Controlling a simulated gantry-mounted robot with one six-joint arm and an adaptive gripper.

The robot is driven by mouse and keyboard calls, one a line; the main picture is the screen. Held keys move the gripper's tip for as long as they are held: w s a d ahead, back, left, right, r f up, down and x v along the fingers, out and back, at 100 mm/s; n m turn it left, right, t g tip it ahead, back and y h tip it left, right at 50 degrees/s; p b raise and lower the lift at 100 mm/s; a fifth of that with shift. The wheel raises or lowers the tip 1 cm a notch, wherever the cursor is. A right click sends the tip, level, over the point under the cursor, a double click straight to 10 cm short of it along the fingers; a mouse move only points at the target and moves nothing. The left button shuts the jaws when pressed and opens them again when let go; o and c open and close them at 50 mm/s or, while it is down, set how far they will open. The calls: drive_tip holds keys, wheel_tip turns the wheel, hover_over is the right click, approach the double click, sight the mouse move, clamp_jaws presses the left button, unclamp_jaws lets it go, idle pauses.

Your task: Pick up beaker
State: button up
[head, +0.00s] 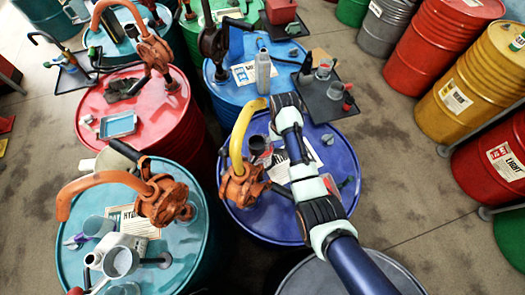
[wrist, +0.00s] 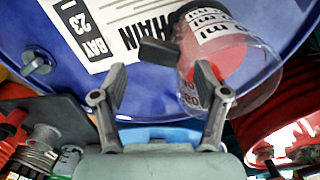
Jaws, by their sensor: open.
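A clear beaker (wrist: 258,88) with printed white labels and a red patch showing in it is at the upper right of the wrist view, over the dark blue drum (wrist: 130,20). A dark block (wrist: 158,52) sits against its left side. My gripper (wrist: 160,82) is open, its two fingers apart and nothing between the tips. The right finger overlaps the lower left of the beaker in the picture; I cannot tell whether they touch. In the head view, a small dark-looking vessel (head: 258,145) stands on the blue drum (head: 232,200) left of my arm, which hides my fingertips.
An orange-and-yellow pump (head: 243,185) rises from the drum's left side. A grey bottle (head: 263,72) and a dark tray (head: 318,108) with glassware are beyond my arm. Red (head: 90,85) and teal (head: 75,255) drums stand left. Open floor (head: 385,150) lies to the right.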

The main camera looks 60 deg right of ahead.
wheel_tip(320, 180, down, 2)
drive_tip(key=shift+f, duration=0.25)
clamp_jaws()
idle(0.3)
